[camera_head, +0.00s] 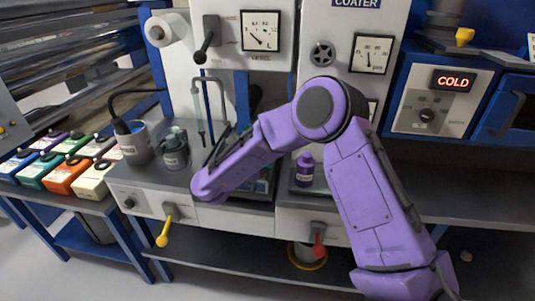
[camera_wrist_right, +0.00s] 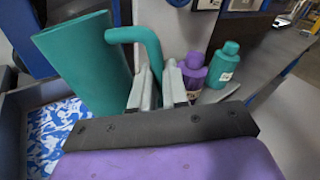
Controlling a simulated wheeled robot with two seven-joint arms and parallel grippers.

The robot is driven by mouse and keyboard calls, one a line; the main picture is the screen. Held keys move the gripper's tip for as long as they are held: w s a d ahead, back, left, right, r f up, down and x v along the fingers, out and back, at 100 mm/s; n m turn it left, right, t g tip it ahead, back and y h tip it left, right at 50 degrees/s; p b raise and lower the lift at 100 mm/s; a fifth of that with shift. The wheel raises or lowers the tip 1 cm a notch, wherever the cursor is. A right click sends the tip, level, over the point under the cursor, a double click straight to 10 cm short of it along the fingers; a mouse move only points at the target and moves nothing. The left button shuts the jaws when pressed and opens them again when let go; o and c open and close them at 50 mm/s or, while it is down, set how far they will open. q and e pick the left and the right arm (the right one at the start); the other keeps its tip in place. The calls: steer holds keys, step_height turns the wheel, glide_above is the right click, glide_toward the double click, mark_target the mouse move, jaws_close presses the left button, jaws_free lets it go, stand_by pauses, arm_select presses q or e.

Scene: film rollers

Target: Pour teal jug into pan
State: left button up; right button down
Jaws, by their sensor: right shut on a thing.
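In the right wrist view, the teal jug (camera_wrist_right: 85,60) fills the upper left, with its curved handle (camera_wrist_right: 140,36) towards my gripper. My right gripper (camera_wrist_right: 160,75) is shut on the jug's handle. A pan-like tray (camera_wrist_right: 15,104) with a grey rim and a blue-and-white patterned inside lies below and left of the jug. The jug's mouth and any liquid are not clearly seen, and I cannot tell how far it is tilted. In the head view, my purple right arm hides the right gripper and most of the bench area behind it. My left gripper is not in view.
A purple bottle (camera_head: 305,169) stands on the bench right of my forearm; a teal bottle (camera_wrist_right: 222,66) stands beside it in the wrist view. A grey lidded jar (camera_head: 174,152) and a beaker (camera_head: 134,143) stand left. Machine panels with gauges rise behind.

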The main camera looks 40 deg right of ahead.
step_height(320, 180, up, 6)
steer(key=n+p, duration=0.1)
steer(key=p, duration=0.2)
steer(key=n+p, duration=0.1)
steer(key=p, duration=0.2)
steer(key=n+p, duration=0.2)
steer(key=p, duration=0.2)
steer(key=shift+f+g+y, duration=0.25)
steer(key=shift+g+y, duration=0.05)
steer(key=shift+y, duration=0.1)
stand_by(0.8)
steer(key=shift+w+a+r+n+y+p, duration=0.2)
steer(key=shift+a+r+n+y+p, duration=0.15)
steer(key=shift+a+r+p, duration=0.45)
stand_by(2.0)
steer(key=shift+w+r+n+g+p, duration=0.25)
steer(key=shift+r+n+g+p, duration=0.1)
steer(key=shift+n+p, duration=0.2)
stand_by(2.2)
